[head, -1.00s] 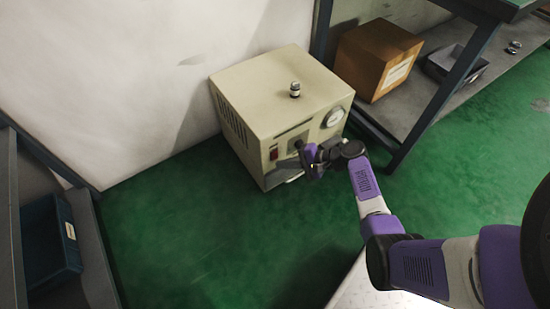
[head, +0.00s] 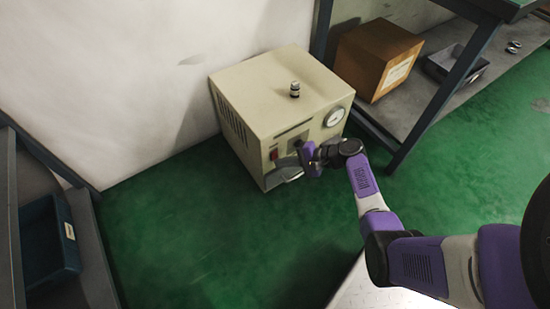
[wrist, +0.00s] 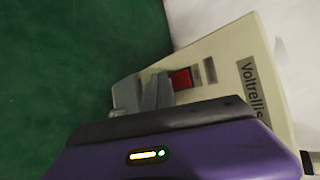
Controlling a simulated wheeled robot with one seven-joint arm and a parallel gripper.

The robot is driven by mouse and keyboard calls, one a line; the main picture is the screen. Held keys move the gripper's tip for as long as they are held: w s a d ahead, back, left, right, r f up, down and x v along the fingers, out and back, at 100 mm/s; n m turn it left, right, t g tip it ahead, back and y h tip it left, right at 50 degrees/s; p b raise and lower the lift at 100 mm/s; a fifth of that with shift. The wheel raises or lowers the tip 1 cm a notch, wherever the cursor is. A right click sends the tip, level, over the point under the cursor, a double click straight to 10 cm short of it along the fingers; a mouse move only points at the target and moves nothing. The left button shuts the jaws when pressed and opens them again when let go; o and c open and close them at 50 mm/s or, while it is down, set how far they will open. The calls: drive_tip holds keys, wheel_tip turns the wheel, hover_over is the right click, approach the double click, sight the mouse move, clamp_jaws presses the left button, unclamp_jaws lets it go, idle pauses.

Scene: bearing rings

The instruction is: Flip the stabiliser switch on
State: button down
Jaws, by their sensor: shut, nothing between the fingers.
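The stabiliser is a cream box (head: 262,95) on the green floor against the white wall. Its red rocker switch (head: 273,155) is at the left of the front panel. In the wrist view the red switch (wrist: 181,79) shows beside a small grey label, and I cannot tell which way it is tilted. My gripper (head: 302,151) is at the front panel, to the right of the switch in the head view. In the wrist view my gripper (wrist: 141,92) is shut and empty, its fingertips close beside the switch; I cannot tell whether they touch it.
The box has a round gauge (head: 334,117) at its front right and a dark knob (head: 295,90) on top. A workbench with a lower shelf (head: 405,112) stands to the right, holding a cardboard box (head: 375,60). A blue bin (head: 48,240) is at left. The floor in front is open.

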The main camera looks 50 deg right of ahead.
drive_tip(key=shift+w+d, duration=0.1)
drive_tip(key=shift+w, duration=0.15)
idle(0.6)
drive_tip(key=shift+s+a+p, duration=0.2)
drive_tip(key=shift+s+p, duration=0.25)
drive_tip(key=shift+s, duration=0.25)
drive_tip(key=shift+r, duration=0.1)
drive_tip(key=shift+s+a+r+p, duration=0.1)
drive_tip(key=shift+s+a+p, duration=0.15)
drive_tip(key=shift+s+p, duration=0.4)
drive_tip(key=shift+s+a+r+p, duration=0.15)
drive_tip(key=shift+s+p, duration=0.25)
drive_tip(key=shift+s, duration=0.55)
drive_tip(key=shift+s+a+p, duration=0.3)
drive_tip(key=shift+s+p, duration=0.2)
drive_tip(key=shift+s, duration=0.3)
